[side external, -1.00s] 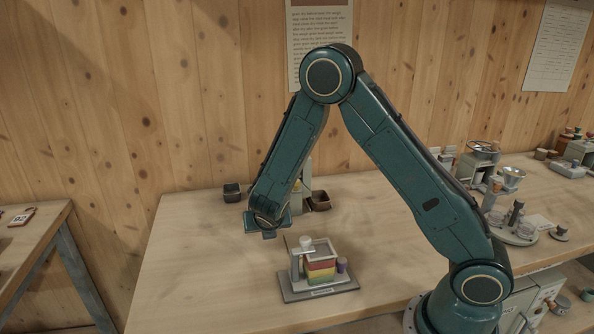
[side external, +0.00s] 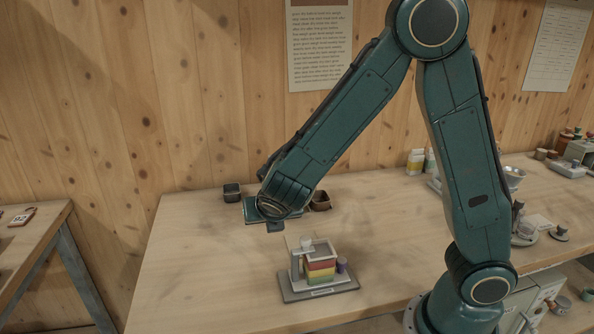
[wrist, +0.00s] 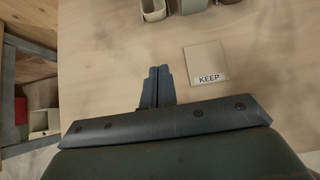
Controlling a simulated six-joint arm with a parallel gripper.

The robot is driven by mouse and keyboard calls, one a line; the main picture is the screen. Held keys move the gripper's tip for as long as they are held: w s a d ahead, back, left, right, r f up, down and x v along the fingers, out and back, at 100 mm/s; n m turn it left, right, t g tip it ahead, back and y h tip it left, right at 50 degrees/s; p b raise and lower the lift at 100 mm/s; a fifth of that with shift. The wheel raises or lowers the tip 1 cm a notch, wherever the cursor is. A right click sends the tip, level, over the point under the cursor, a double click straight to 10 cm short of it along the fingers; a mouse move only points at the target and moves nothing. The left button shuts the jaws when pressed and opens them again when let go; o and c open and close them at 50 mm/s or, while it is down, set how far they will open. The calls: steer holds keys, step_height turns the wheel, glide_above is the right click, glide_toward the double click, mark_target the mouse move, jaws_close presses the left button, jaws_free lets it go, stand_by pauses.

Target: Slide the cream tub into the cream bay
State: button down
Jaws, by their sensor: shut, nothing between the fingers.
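My gripper (side external: 275,228) hangs over the table behind the feed mixer, with its fingers together and nothing in them. Its shut fingers (wrist: 159,70) also show in the wrist view. A small open cream container (wrist: 153,10) is cut off by the top edge of the wrist view, ahead of the fingers and apart from them. I cannot tell whether it is the cream tub or the cream bay. In the side view, my gripper and arm hide the table between the two dark bins.
A flat square labelled KEEP (wrist: 206,62) lies right of the fingers. Dark bins (side external: 232,193) and (side external: 320,201) stand at the back. The table's left side is clear.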

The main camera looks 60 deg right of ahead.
steer(key=shift+v, duration=1.8)
steer(key=s+r+m+y, duration=0.3)
steer(key=s+r+m, duration=0.2)
steer(key=s+m, duration=0.5)
steer(key=s+d+r+m+y, duration=0.1)
steer(key=s+r+m+y, duration=0.2)
steer(key=m, duration=1.4)
steer(key=shift+s+r+g, duration=0.4)
steer(key=shift+s+r, duration=1.15)
steer(key=shift+s, duration=2.35)
